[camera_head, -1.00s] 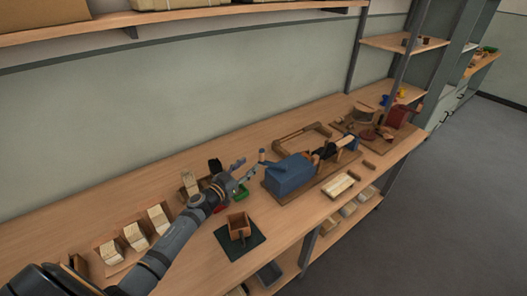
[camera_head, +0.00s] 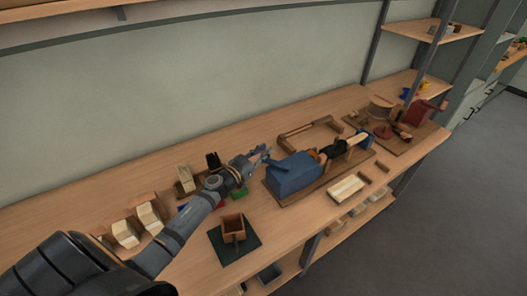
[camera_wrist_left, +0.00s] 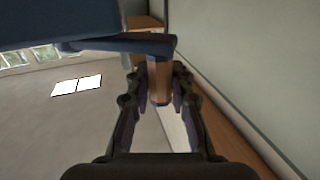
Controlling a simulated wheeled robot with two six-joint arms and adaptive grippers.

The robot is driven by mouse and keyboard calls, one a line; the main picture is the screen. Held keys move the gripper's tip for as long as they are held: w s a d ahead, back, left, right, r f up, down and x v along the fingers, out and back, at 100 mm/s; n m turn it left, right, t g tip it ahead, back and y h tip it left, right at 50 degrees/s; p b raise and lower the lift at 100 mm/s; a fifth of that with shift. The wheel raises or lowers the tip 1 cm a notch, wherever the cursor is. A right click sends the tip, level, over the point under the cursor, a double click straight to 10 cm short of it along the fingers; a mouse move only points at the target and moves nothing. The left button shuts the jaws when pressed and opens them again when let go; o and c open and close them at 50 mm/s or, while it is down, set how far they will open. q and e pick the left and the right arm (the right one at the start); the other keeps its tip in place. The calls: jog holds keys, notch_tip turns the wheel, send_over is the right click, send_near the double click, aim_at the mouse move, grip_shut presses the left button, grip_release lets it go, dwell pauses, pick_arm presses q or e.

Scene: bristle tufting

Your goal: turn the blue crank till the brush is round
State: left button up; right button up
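The blue machine (camera_head: 293,174) stands on a wooden board on the bench. Its crank is a blue arm (camera_wrist_left: 125,44) with a wooden handle (camera_wrist_left: 159,82). My left gripper (camera_head: 264,156) is at the crank, on the machine's left side. In the left wrist view the left gripper (camera_wrist_left: 160,72) has one finger on each side of the handle. The fingers look open, with narrow gaps beside the handle. Black bristles (camera_head: 334,150) show right of the machine; their full shape is too small to tell. My right gripper is out of view.
A small brown box (camera_head: 233,228) stands on a dark green mat in front of my left arm. Pale wooden blocks (camera_head: 125,234) stand to the left. A wooden tray (camera_head: 347,187) lies at the front edge. A wooden frame lies behind the machine.

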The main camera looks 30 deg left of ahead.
pick_arm(q)
grip_shut()
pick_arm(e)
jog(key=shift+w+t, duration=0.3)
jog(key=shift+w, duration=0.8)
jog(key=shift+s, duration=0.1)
